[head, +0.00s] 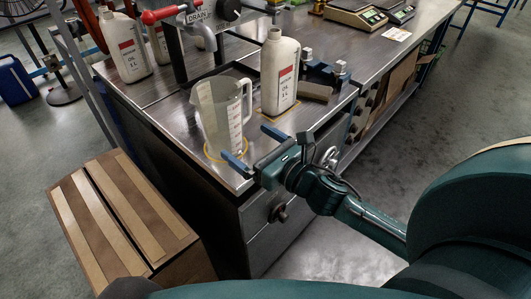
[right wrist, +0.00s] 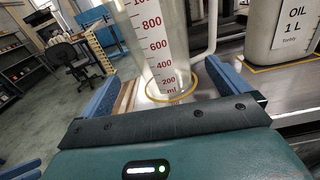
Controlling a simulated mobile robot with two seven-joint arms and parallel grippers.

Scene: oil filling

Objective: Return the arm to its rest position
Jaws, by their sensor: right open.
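My right gripper (head: 254,149) is open and empty at the front edge of the metal workbench (head: 175,115). A clear measuring jug (head: 220,115) with red markings stands upright on the bench within a yellow ring, just beyond the gripper. In the right wrist view the jug (right wrist: 160,50) is ahead of the spread blue fingers, apart from them as far as I can tell. A white oil bottle (head: 280,75) stands open, without a visible cap, on a yellow-outlined spot right of the jug. My left gripper is not in view.
A red-handled drain tap (head: 200,30) is behind the jug. More oil bottles (head: 124,45) stand at the back left. A cardboard box (head: 125,220) sits on the floor left of the bench. Scales (head: 355,14) are at the far right. Floor right of the bench is clear.

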